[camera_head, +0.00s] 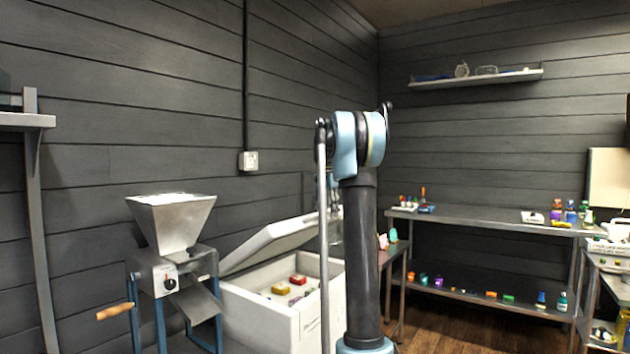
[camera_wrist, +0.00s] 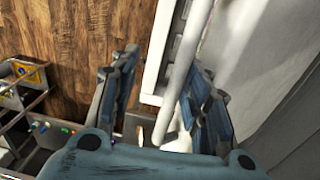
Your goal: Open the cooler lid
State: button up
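The white cooler (camera_head: 262,322) stands at the lower middle of the head view. Its lid (camera_head: 268,240) is raised at a slant, and the inside shows. My gripper is mostly hidden behind my arm near the lid's right end in the head view. In the wrist view my gripper (camera_wrist: 162,80) has its two fingers well apart. A pale bar (camera_wrist: 187,65), perhaps the lid's handle, runs between them, closer to the right finger. Whether it touches that finger I cannot tell.
Red and yellow items (camera_head: 297,279) lie inside the cooler. A metal grain mill (camera_head: 172,265) with a wooden crank stands close on its left. A steel table (camera_head: 480,214) with bottles stands at the right. A dark plank wall is behind the lid.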

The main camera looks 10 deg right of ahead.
jog(key=w+a+r, duration=0.2)
jog(key=r, duration=0.6)
jog(key=w+a+r, duration=0.2)
jog(key=a+r, duration=0.1)
jog(key=r, duration=0.6)
jog(key=shift+w, duration=0.4)
dwell(1.3)
jog(key=shift+f, duration=0.1)
jog(key=c, duration=0.5)
jog(key=shift+s+d+f+m, duration=0.1)
jog(key=shift+s+d+m, duration=0.05)
jog(key=shift+d+m, duration=0.15)
grip_shut()
jog(key=s+d+f+m+t+y, duration=0.4)
jog(key=s+d+f+m, duration=0.4)
jog(key=s+f+m, duration=0.65)
jog(key=w+a+f+m, duration=0.2)
jog(key=w+a, duration=0.2)
jog(key=w, duration=0.2)
jog(key=shift+w+a+f+m, duration=0.2)
jog(key=shift+w+a+m, duration=0.1)
jog(key=shift+a+m, duration=0.1)
